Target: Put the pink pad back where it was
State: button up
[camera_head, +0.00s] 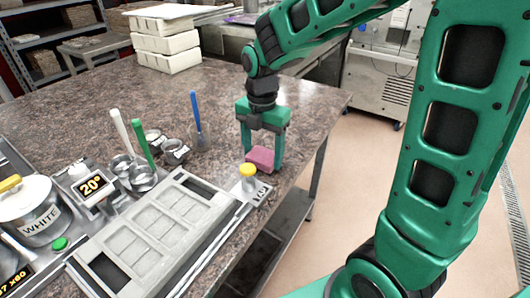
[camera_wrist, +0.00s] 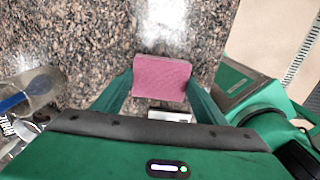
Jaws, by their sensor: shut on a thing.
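The pink pad (camera_head: 260,158) is a small flat block near the right edge of the speckled table. My gripper (camera_head: 262,158) points down over it and is shut on it, one green finger on each side. In the wrist view the pink pad (camera_wrist: 162,78) sits between the fingertips of my gripper (camera_wrist: 160,88). The pad is at or just above the table top; I cannot tell whether it touches. A small plate with a yellow-capped post (camera_head: 248,172) stands just in front of the pad.
A grey mould tray (camera_head: 122,245) lies in front, left of the pad. A clear cup with a blue stick (camera_head: 197,125), small metal cups (camera_head: 142,180) and a white pot (camera_head: 30,212) stand left. White blocks (camera_head: 168,45) are stacked at the back. The table behind the gripper is clear.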

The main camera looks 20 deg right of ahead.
aim_at(262, 156)
jog(key=shift+f, duration=0.2)
jog(key=o, duration=1.1)
notch_tip(262, 156, up, 12)
jog(key=shift+r, duration=0.1)
jog(key=s+d+f+m, duration=0.2)
jog(key=s+d+m, duration=0.4)
jog(key=m, duration=0.4)
jog(key=s+d+f+m, duration=0.3)
jog(key=s+d+m, duration=0.3)
jog(key=s+m, duration=0.3)
jog(key=s+d+f+m, duration=0.3)
jog(key=s+d+m, duration=0.3)
jog(key=m, duration=0.6)
jog(key=shift+s+d+f+m, duration=0.15)
jog(key=shift+s+d, duration=0.05)
jog(key=shift+s, duration=0.4)
jog(key=shift+s+d+f+m, duration=0.1)
jog(key=shift+s+d+m, duration=0.1)
jog(key=shift+s, duration=0.35)
